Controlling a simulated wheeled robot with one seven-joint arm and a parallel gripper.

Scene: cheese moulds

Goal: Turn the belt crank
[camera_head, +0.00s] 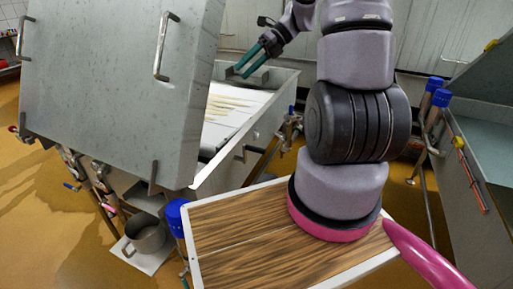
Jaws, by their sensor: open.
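My gripper (241,71) is at the top centre, with its two teal fingers apart and nothing seen between them. It is over the far end of a metal trough with a white belt-like surface (228,112), on which pale yellowish strips lie. I cannot pick out the belt crank with certainty. Metal fittings (290,124) stick out from the trough's right side, too small to tell apart. My arm hides part of the area right of the trough.
A large grey metal panel (110,85) with bar handles stands at the left and hides part of the trough. A metal pot (146,235) stands low on a white shelf. A steel basin (490,150) is at the right. Open yellow-brown floor (40,215) shows at the left.

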